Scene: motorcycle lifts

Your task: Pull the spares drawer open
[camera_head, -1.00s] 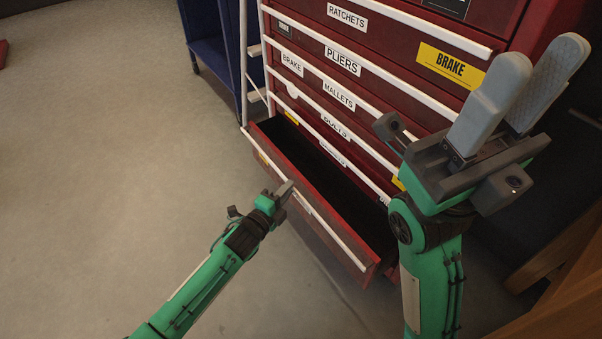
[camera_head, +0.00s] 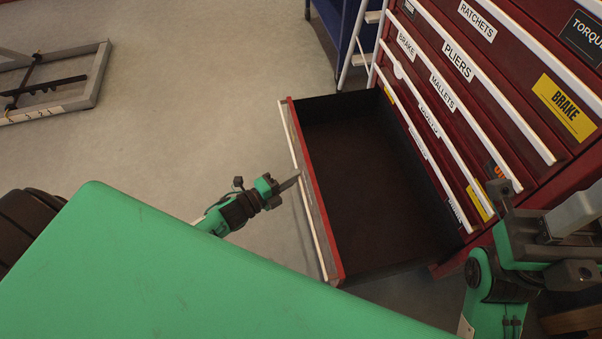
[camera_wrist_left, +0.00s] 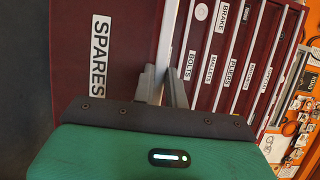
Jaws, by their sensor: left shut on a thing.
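The spares drawer (camera_head: 365,180) is the bottom drawer of a red tool cabinet (camera_head: 470,130). It stands far out and its dark inside looks empty. Its white bar handle (camera_head: 306,200) runs along the front edge. My left gripper (camera_head: 292,181) is at the middle of that handle, shut on it. In the left wrist view the SPARES label (camera_wrist_left: 101,55) is on the drawer front, and the fingers (camera_wrist_left: 164,86) close around the white bar. My right gripper (camera_head: 580,215) is up at the right edge, only partly in frame and away from the drawer.
Closed drawers labelled PLIERS, MALLETS and RATCHETS sit above. A blue shelf unit (camera_head: 350,35) stands beside the cabinet. A grey metal frame (camera_head: 85,85) lies on the floor at the upper left. Floor left of the drawer is clear. My green body fills the lower left.

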